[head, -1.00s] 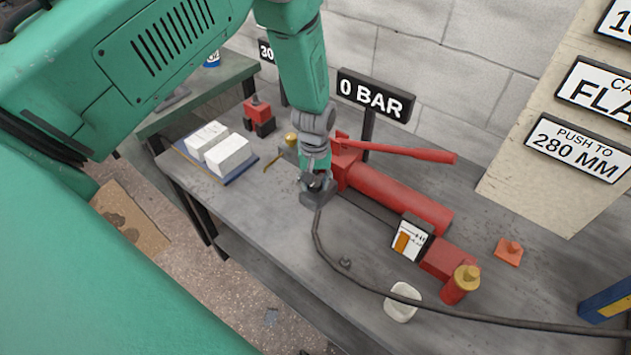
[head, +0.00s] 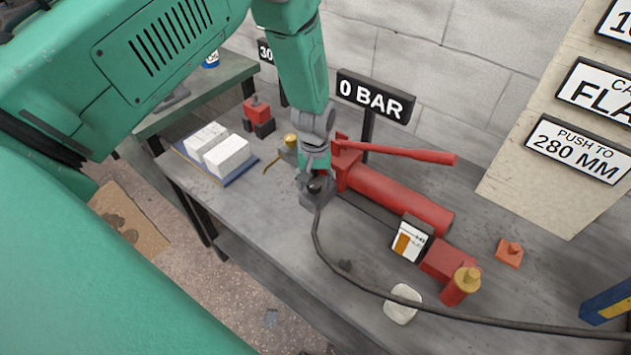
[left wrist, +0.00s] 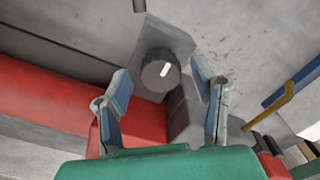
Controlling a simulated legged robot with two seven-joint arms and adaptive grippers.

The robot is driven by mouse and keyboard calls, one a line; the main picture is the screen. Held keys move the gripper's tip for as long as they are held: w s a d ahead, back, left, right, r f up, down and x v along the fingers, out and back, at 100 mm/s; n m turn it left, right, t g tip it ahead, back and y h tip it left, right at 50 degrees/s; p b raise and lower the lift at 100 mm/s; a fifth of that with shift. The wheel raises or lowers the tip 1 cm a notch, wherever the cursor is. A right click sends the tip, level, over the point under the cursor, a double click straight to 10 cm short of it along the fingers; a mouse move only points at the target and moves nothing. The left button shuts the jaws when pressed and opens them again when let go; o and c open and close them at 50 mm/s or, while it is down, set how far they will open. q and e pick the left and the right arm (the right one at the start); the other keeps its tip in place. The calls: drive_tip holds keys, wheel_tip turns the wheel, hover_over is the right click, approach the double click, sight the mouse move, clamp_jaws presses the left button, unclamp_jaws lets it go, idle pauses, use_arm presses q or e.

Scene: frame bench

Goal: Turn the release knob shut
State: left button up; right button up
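The release knob (left wrist: 160,70) is a dark round knob with a white pointer mark, on a grey block (left wrist: 167,38) at the end of the red pump (head: 400,198). In the left wrist view the mark is tilted slightly from upright. My left gripper (left wrist: 160,80) is open, with one blue-padded finger on each side of the knob and gaps visible; I cannot tell whether the fingertips reach its depth. In the head view the left gripper (head: 314,178) is over the block and partly hides the knob. My right gripper is not in view.
A black hose (head: 340,272) runs from the block along the bench. The red pump lever (head: 415,155) and the "0 BAR" sign (head: 375,97) stand close behind. A brass hook (head: 278,160) is left of the gripper. White blocks (head: 225,155) lie further left.

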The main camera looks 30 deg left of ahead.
sight(315, 182)
use_arm(q)
wheel_tip(315, 182, up, 12)
idle(0.6)
drive_tip(key=shift+f, duration=0.1)
